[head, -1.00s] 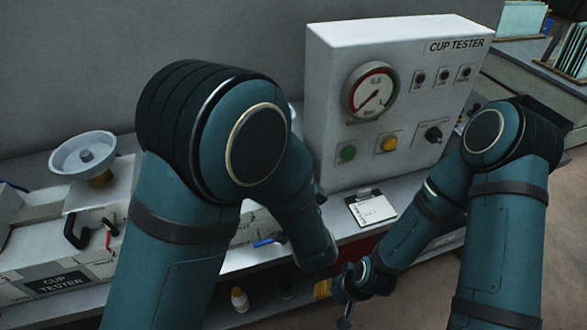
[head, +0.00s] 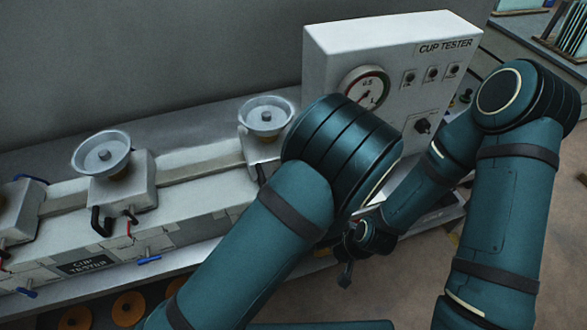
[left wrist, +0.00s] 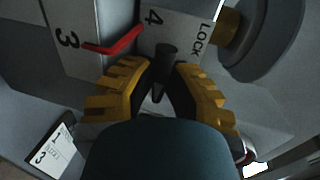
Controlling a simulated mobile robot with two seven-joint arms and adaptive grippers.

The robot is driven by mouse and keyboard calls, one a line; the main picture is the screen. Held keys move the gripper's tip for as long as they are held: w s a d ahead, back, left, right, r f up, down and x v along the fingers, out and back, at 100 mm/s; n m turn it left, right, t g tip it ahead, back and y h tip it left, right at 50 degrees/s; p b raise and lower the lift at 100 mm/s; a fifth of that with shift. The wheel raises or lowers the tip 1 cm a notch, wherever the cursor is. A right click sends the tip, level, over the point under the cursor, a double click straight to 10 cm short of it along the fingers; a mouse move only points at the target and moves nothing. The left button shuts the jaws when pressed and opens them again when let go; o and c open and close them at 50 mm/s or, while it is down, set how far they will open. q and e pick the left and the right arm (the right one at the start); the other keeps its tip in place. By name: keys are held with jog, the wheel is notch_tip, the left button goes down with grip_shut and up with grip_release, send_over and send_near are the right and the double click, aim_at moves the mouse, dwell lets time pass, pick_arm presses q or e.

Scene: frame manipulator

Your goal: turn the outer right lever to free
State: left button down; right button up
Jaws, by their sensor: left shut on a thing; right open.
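In the left wrist view a dark lever (left wrist: 166,52) stands between the yellow fingers of my left gripper (left wrist: 165,75), which is shut on it. It is beside a LOCK label (left wrist: 202,38) and the number 4. A red lever (left wrist: 118,42) lies beside it, between the numbers 3 and 4. In the head view the rightmost cup station (head: 265,118) shows part of a black lever (head: 262,172); my left arm hides the rest and my left gripper. My right gripper (head: 346,272) hangs open and empty, low in front of the bench.
The CUP TESTER panel (head: 445,47) with its gauge (head: 366,87) stands behind my left arm. A numbered white card (left wrist: 52,148) lies at lower left in the wrist view. Floor is clear at front right.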

dwell(0.3)
pick_arm(q)
jog(key=c, duration=1)
grip_release()
jog(key=shift+o, duration=0.4)
jog(key=shift+f, duration=0.1)
jog(key=shift+s, duration=0.15)
jog(key=shift+s+d, duration=0.15)
jog(key=shift+s, duration=0.1)
jog(key=v, duration=0.7)
jog(key=shift+r, duration=0.25)
